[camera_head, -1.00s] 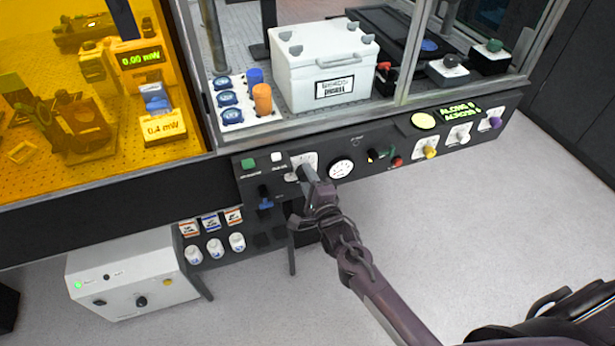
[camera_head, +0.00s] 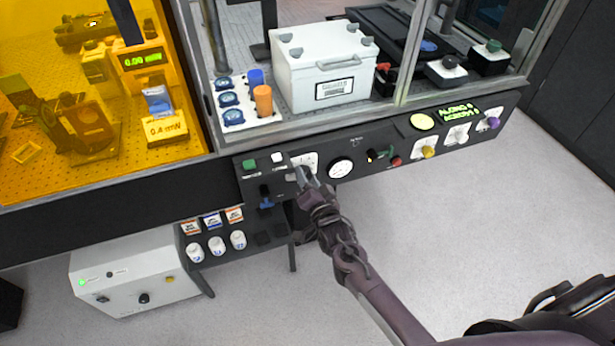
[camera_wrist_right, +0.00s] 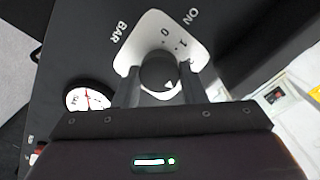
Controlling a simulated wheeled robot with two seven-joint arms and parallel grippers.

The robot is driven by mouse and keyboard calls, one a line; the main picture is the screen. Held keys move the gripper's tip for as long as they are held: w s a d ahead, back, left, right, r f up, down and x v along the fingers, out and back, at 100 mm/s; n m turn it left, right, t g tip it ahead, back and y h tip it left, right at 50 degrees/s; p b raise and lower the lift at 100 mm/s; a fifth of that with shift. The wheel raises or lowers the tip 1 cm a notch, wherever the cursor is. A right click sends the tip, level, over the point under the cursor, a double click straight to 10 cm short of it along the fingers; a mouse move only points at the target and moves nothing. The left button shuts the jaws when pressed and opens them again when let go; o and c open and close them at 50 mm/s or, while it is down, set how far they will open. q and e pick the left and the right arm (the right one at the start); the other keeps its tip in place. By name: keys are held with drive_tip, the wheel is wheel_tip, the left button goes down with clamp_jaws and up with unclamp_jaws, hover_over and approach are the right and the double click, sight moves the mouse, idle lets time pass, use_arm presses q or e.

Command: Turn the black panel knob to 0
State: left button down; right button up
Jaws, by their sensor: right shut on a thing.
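The black panel knob (camera_wrist_right: 158,72) sits on a white plate (camera_wrist_right: 138,52) in the right wrist view. A small white triangle on the knob's face points toward the lower right of the picture, away from the 0. My right gripper (camera_wrist_right: 160,88) has one finger on each side of the knob and is shut on it. In the head view my right gripper (camera_head: 303,174) is at the front panel and hides the knob. The white plate (camera_head: 309,157) shows just above it. My left gripper is out of view.
The dark panel (camera_head: 280,183) also holds a green button (camera_head: 249,164), a blue-handled control (camera_head: 266,198), a round gauge (camera_head: 340,168), a red button (camera_head: 396,161) and a yellow knob (camera_head: 428,152). A grey-white box (camera_head: 135,272) stands below left. Open floor lies at right.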

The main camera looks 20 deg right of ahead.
drive_tip(key=n+p, duration=0.1)
drive_tip(key=n, duration=1.1)
drive_tip(key=n+p, duration=0.1)
drive_tip(key=n, duration=1)
drive_tip(key=shift+a+f+n+t+h, duration=0.2)
drive_tip(key=shift+n+t+h, duration=0.1)
drive_tip(key=shift+n, duration=0.1)
drive_tip(key=o, duration=1)
drive_tip(key=shift+s, duration=0.1)
drive_tip(key=s, duration=0.7)
drive_tip(key=shift+s+b, duration=0.35)
drive_tip(key=shift+f, duration=0.1)
